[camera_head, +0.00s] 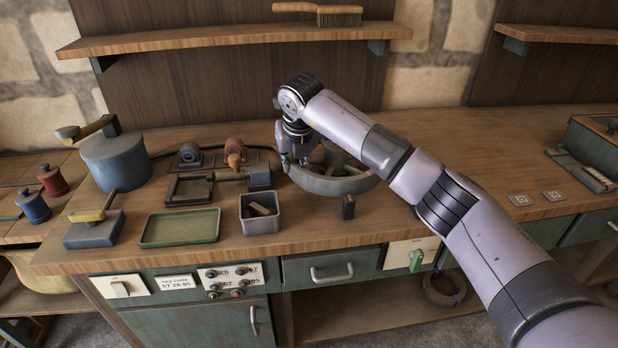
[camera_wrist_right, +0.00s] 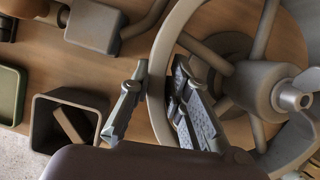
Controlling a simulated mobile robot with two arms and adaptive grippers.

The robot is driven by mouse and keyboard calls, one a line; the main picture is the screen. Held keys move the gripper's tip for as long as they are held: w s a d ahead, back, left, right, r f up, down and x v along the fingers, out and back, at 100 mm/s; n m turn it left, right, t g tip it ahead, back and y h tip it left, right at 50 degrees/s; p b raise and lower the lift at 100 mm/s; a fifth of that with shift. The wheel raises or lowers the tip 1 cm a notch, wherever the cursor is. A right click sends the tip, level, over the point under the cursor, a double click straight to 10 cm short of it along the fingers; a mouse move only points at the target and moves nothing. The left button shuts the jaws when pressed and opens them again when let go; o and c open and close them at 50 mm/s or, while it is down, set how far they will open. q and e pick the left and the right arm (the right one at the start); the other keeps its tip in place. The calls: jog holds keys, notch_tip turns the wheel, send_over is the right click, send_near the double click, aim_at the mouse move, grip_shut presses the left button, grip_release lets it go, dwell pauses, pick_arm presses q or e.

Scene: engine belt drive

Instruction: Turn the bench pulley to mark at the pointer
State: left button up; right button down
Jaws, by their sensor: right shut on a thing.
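The bench pulley (camera_head: 345,186) is a grey spoked wheel lying flat on the workbench, partly hidden behind my right arm. Its rim, spokes and hub show in the right wrist view (camera_wrist_right: 265,88). My right gripper (camera_head: 293,160) is at the pulley's left side. In the right wrist view its fingers (camera_wrist_right: 156,100) stand on either side of the rim, shut on it. A small dark upright post (camera_head: 348,207) stands at the pulley's front edge; I cannot tell if it is the pointer. I cannot make out a mark on the rim. My left gripper is not in view.
A grey open box (camera_head: 246,224) with small blocks inside stands left of the pulley, beside a green tray (camera_head: 180,240). A motor-like part (camera_head: 235,152) and dark frame (camera_head: 172,196) lie behind them. A blue-grey pot (camera_head: 115,160) stands far left.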

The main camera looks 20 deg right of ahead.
aim_at(291, 154)
jog(key=shift+w+f+m+h, duration=0.1)
jog(key=shift+w+m+h, duration=0.2)
jog(key=shift+w+m, duration=0.5)
jog(key=shift+m, duration=0.2)
jog(key=shift+w+m+h, duration=0.3)
jog(key=shift+w, duration=0.05)
jog(key=shift+w+m, duration=0.3)
jog(key=shift+w+d+f+m+g+h, duration=0.1)
jog(key=shift+w+m+g+h, duration=0.1)
jog(key=shift+w+m, duration=0.2)
jog(key=shift+w+d+m+g+h, duration=0.1)
jog(key=shift+w+m+h, duration=0.1)
jog(key=shift+w+m, duration=0.2)
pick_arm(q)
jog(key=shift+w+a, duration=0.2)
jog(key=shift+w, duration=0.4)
pick_arm(e)
jog(key=shift+w, duration=0.15)
